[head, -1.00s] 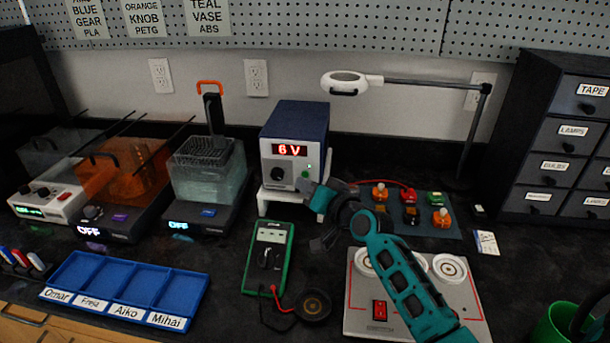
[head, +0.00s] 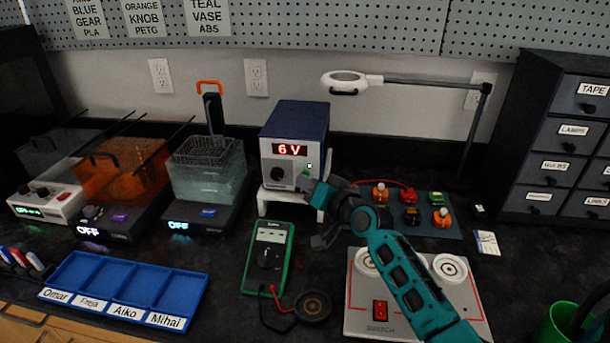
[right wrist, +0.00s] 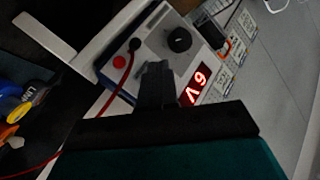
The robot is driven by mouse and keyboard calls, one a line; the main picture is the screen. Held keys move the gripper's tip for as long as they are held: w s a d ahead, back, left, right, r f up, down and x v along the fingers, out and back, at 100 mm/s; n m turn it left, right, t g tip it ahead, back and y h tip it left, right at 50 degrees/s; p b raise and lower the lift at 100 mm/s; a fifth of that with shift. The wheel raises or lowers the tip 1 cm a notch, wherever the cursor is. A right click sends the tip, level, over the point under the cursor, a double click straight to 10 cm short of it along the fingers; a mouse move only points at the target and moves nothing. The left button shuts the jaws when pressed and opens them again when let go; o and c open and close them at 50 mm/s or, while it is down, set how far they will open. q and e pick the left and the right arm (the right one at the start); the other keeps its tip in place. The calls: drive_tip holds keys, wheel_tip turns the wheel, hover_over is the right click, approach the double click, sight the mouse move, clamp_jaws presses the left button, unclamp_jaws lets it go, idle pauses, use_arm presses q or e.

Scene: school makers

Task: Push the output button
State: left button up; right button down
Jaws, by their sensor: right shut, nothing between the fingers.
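The power supply (head: 295,130) is a blue box with a light grey front, a red "6 V" display (head: 289,150) and a black knob (head: 285,175). It sits on a white stand (head: 262,202). In the right wrist view the shut fingers (right wrist: 155,72) cover part of the tilted front, between display and terminals. Contact cannot be told. My left gripper is out of view.
A green multimeter (head: 268,258) lies in front of the supply. A board of lamps and clips (head: 425,213) and a grey switch plate (head: 358,325) lie to the right, beneath my right arm. A magnifier lamp (head: 345,80) reaches over from behind.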

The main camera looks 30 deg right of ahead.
drive_tip(key=shift+w+d, duration=0.1)
drive_tip(key=shift+w, duration=0.05)
idle(0.4)
drive_tip(key=shift+s+a+p, duration=0.35)
drive_tip(key=shift+s, duration=0.15)
drive_tip(key=s+a+p, duration=0.1)
drive_tip(key=s, duration=0.1)
drive_tip(key=s+a+p, duration=0.2)
drive_tip(key=shift+s+a, duration=0.3)
drive_tip(key=shift+s, duration=0.1)
idle(0.4)
